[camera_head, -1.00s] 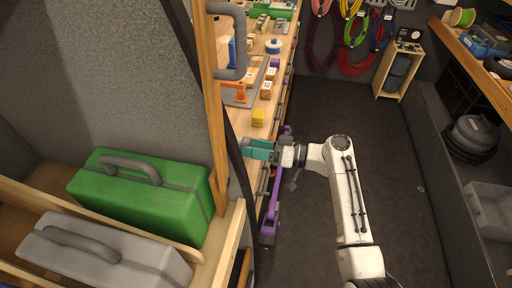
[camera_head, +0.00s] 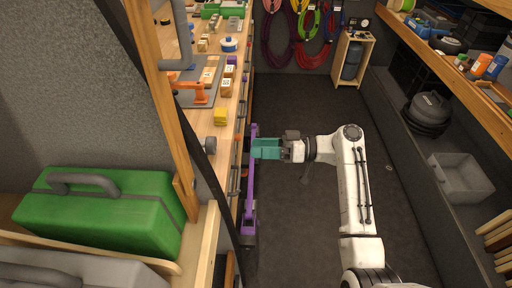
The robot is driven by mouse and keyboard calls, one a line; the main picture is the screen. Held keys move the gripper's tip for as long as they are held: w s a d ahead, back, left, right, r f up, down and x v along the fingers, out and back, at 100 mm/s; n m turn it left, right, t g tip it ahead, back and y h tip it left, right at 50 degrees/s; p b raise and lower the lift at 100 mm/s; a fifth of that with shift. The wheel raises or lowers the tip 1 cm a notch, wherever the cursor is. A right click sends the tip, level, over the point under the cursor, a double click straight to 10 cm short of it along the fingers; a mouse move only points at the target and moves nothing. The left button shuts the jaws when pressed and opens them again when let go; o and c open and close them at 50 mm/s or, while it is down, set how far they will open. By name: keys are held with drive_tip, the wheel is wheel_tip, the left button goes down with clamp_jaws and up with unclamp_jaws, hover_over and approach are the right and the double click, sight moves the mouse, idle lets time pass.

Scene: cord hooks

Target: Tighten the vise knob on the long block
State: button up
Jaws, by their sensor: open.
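A long purple bar (camera_head: 251,190) with a purple end piece runs along the front edge of the workbench. I cannot tell for sure whether it is the vise. A small grey round knob-like part (camera_head: 209,144) sits at the bench's near edge, partly beside the dark strap. My gripper (camera_head: 257,149) has teal fingers and is open. It is just right of the purple bar, level with its upper part. I cannot tell whether it touches the bar. No long block held in a vise can be made out clearly.
The workbench (camera_head: 206,170) carries a yellow block (camera_head: 221,116), small wooden blocks (camera_head: 227,86), an orange tool (camera_head: 188,90) and a blue-white tape roll (camera_head: 229,44). A wooden post (camera_head: 160,100) and green case (camera_head: 105,215) stand at left. The dark aisle floor (camera_head: 310,110) is clear.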

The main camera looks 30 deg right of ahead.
sight(216, 146)
drive_tip(key=w+a+n+p, duration=0.1)
drive_tip(key=w+a+n, duration=0.1)
drive_tip(key=a, duration=0.1)
drive_tip(key=w+a+n+p, duration=0.2)
drive_tip(key=w+a, duration=0.1)
drive_tip(key=a, duration=0.1)
drive_tip(key=w+a+n+p, duration=0.1)
drive_tip(key=w+a+n, duration=0.1)
drive_tip(key=a, duration=0.1)
drive_tip(key=shift+w+a+r+t+h+p, duration=0.2)
drive_tip(key=shift+w+t+h+p, duration=0.1)
drive_tip(key=shift+t+p, duration=0.1)
idle(0.3)
drive_tip(key=c, duration=1)
